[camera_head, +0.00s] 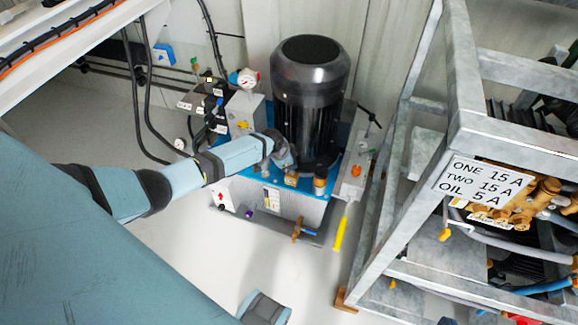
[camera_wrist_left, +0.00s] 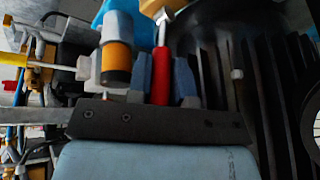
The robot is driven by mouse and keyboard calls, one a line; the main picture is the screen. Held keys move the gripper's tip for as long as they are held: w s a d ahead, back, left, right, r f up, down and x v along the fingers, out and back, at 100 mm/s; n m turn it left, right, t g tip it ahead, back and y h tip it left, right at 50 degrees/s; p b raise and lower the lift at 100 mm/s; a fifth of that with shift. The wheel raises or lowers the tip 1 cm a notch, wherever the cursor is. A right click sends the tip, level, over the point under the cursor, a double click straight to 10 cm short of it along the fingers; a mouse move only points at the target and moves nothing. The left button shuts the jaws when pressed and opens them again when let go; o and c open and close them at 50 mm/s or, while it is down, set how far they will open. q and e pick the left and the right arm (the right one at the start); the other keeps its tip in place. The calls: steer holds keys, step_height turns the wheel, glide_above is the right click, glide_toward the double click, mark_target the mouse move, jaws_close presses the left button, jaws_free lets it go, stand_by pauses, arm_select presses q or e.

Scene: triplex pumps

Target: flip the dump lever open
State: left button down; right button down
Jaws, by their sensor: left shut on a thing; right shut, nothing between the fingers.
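The lever with a red grip (camera_wrist_left: 160,75), which I take for the dump lever, stands upright in the left wrist view. Its metal top reaches a brass-coloured fitting. The blue-grey fingers of my left gripper (camera_wrist_left: 161,82) are shut on the red grip, one on each side. In the head view my left gripper (camera_head: 285,158) is at the front of the black motor (camera_head: 310,95), and the lever is hidden behind it. My right gripper (camera_head: 265,307) shows only partly at the bottom edge, shut and empty, well away from the pump unit.
A cylinder with an amber band (camera_wrist_left: 117,65) stands close left of the lever, and the finned motor (camera_wrist_left: 225,90) is close right. A yellow handle (camera_head: 340,232) hangs at the unit's front right. A grey steel frame (camera_head: 390,215) stands on the right. The floor in front is clear.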

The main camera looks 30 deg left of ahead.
arm_select(q)
steer(key=shift+w+a+g+h+b, duration=0.15)
steer(key=shift+w+g+h+b, duration=0.15)
steer(key=shift+w+g+b, duration=0.25)
arm_select(e)
steer(key=shift+a+r, duration=0.15)
steer(key=shift+a, duration=0.05)
arm_select(q)
steer(key=shift+g, duration=0.35)
arm_select(e)
steer(key=shift+w+r+t, duration=0.15)
steer(key=shift+r+t, duration=0.1)
steer(key=shift+t, duration=0.05)
arm_select(q)
steer(key=c, duration=1)
jaws_free()
steer(key=shift+w, duration=0.1)
steer(key=shift+c, duration=0.2)
steer(key=shift+r, duration=0.2)
steer(key=p+v, duration=0.4)
steer(key=v, duration=0.9)
steer(key=shift+r+p, duration=0.25)
steer(key=shift+p, duration=0.1)
arm_select(e)
steer(key=shift+s+d+f+g, duration=0.1)
steer(key=shift+s+d+g, duration=0.15)
steer(key=shift+d+g, duration=0.2)
